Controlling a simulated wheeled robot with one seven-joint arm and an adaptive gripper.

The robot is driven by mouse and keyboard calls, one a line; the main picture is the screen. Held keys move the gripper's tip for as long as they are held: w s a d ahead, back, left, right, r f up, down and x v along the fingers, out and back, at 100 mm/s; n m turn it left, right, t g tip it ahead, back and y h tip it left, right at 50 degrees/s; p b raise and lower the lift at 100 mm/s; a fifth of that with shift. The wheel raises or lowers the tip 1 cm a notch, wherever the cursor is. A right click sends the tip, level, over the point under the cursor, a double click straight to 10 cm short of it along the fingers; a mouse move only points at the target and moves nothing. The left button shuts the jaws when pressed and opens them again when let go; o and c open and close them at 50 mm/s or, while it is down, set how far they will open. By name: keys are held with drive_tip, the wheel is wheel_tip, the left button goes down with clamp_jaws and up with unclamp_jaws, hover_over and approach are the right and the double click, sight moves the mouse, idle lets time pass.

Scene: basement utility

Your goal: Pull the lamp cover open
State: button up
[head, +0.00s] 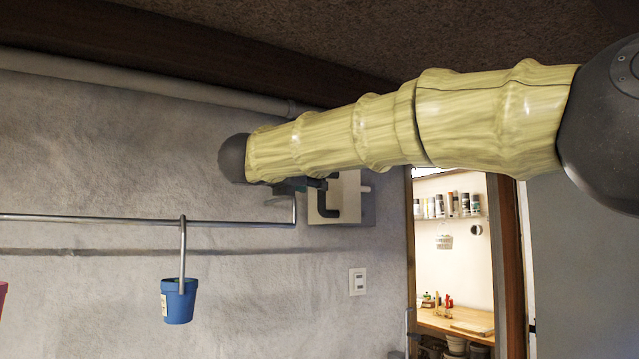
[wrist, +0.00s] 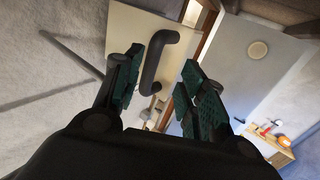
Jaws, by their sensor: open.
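The lamp cover (head: 347,188) is a pale square panel on the wall, right of centre in the head view, partly behind my arm. It also shows at the top of the wrist view (wrist: 124,25). Its dark bent handle (head: 354,213) stands out from its face and shows clearly in the wrist view (wrist: 154,62). My gripper (wrist: 163,60) is open, with its green-padded fingers on either side of the handle in that view. I see no clear contact. In the head view my gripper is mostly hidden behind my arm.
A metal rail (head: 100,219) runs along the wall to the left, with a blue bucket (head: 179,302) hanging from it. A wall socket (head: 357,281) is below the cover. A doorway to the right shows a shelf (head: 452,218) and a wooden table (head: 455,323).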

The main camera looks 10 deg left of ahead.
drive_tip(key=shift+s+a+f, duration=0.2)
drive_tip(key=shift+s+a, duration=0.15)
drive_tip(key=shift+s, duration=0.3)
drive_tip(key=shift+s+a+f, duration=0.2)
drive_tip(key=shift+s+a, duration=0.1)
drive_tip(key=shift+s, duration=0.3)
drive_tip(key=shift+s, duration=0.1)
